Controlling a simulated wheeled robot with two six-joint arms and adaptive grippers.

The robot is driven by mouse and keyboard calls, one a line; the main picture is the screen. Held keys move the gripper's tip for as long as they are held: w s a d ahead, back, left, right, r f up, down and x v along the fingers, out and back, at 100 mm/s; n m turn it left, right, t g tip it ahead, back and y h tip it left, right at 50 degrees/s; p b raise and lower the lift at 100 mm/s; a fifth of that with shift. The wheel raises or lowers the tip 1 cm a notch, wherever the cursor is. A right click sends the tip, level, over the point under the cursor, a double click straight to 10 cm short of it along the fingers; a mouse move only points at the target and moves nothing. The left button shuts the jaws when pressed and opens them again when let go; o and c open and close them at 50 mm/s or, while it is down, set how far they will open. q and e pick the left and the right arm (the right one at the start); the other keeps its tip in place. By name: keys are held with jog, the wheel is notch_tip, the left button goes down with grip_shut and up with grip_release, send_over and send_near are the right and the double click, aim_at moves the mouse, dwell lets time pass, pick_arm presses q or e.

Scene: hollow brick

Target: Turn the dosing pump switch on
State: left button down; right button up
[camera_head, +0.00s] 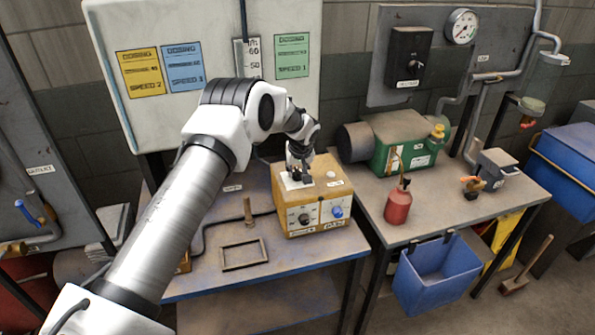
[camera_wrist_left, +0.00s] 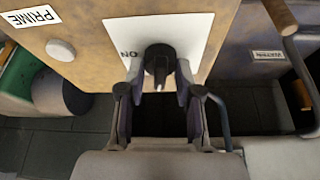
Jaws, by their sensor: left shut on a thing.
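The dosing pump (camera_head: 314,208) is a yellow-tan box on the left bench, with a dark knob and a blue knob on its front. Its switch (camera_wrist_left: 159,62) is a black lever on a white plate (camera_wrist_left: 195,37) on the box's top, with the word ON beside it in the left wrist view. My left gripper (camera_head: 298,176) reaches down to this plate from above. In the left wrist view my left gripper (camera_wrist_left: 160,95) has its two fingers on either side of the switch, shut on it. The fingers partly hide the plate. My right gripper is not in view.
A white button (camera_wrist_left: 60,49) by a PRIME label is also on the pump's top. A small dark frame (camera_head: 244,254) lies in front on the bench. To the right stand a red oil can (camera_head: 398,206), a green motor unit (camera_head: 405,142) and a hanging blue bin (camera_head: 437,277).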

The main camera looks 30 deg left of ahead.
pick_arm(q)
jog(key=m, duration=0.1)
jog(key=m+h+b, duration=0.1)
jog(key=m, duration=0.1)
jog(key=shift+f+t, duration=0.3)
jog(key=shift+s+m+h+b, duration=0.1)
jog(key=shift+m+h+b, duration=0.3)
jog(key=shift+m+b, duration=0.45)
jog(key=m+h+b, duration=0.1)
jog(key=m+b, duration=0.1)
jog(key=m, duration=0.1)
jog(key=m+h+b, duration=0.1)
jog(key=m+b, duration=0.2)
jog(key=shift+f+m, duration=0.2)
jog(key=shift+m, duration=0.15)
jog(key=m+h+b, duration=0.1)
jog(key=m, duration=0.1)
jog(key=shift+r+m+b, duration=0.1)
jog(key=shift+m+b, duration=0.2)
jog(key=shift+m+h, duration=0.6)
jog(key=shift+m, duration=0.7)
jog(key=shift+g+b, duration=0.3)
jog(key=shift+g, duration=0.1)
jog(key=c, duration=0.8)
grip_release()
jog(key=shift+o, duration=0.2)
jog(key=shift+w, duration=0.2)
jog(key=shift+r, duration=0.15)
